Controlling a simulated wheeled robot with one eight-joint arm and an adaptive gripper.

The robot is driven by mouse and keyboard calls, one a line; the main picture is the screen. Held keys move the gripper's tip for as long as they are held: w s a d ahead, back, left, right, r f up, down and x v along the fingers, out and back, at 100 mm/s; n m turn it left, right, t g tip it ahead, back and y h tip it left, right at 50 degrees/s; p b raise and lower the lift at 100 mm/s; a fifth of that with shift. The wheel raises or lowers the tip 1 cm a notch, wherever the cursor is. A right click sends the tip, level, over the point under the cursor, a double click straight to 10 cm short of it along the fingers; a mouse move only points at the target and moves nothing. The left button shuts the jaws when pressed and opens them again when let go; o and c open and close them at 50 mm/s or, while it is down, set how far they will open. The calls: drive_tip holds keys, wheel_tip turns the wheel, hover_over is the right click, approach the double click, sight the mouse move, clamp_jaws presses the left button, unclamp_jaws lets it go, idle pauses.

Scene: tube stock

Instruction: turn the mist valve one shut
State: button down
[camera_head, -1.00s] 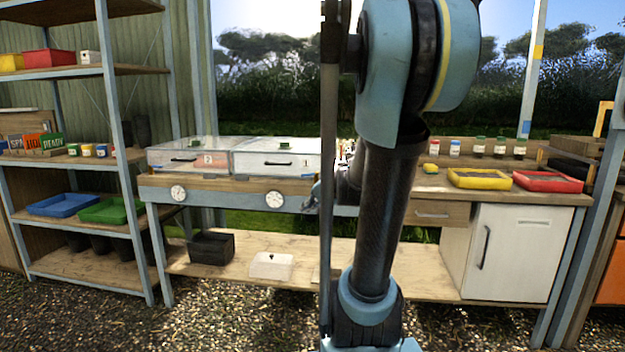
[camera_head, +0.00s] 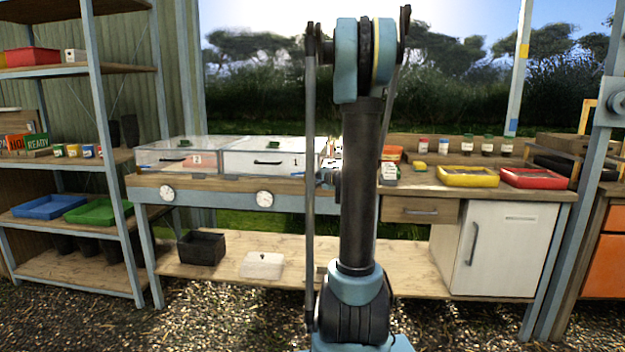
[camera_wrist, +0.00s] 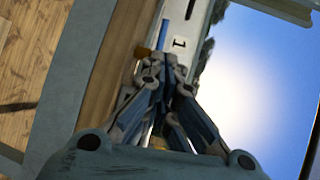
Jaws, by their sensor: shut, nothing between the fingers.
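In the wrist view my gripper (camera_wrist: 168,84) is shut and empty, its fingertips close to a white panel (camera_wrist: 180,43) marked 1. A narrow blue part shows beyond the fingertips, also unclear. In the head view my arm stands upright in front of the bench (camera_head: 225,185) and covers part of its front rail. A small blue-grey shape beside the arm is too small to make out. No valve handle is clearly visible.
Two round white dials (camera_head: 167,193) (camera_head: 264,198) sit on the bench's front rail. Two clear-lidded cases (camera_head: 177,154) (camera_head: 275,157) stand above. Yellow (camera_head: 467,177) and red (camera_head: 539,178) trays are at right. A shelf rack (camera_head: 105,130) stands at left.

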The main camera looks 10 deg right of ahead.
sight(299, 173)
drive_tip(key=x, duration=1.2)
drive_tip(key=shift+a+f, duration=0.1)
drive_tip(key=shift+a, duration=0.05)
drive_tip(key=shift+w, duration=0.1)
drive_tip(key=shift+a+m+h, duration=0.1)
drive_tip(key=shift+m+h, duration=0.2)
drive_tip(key=shift+h, duration=0.1)
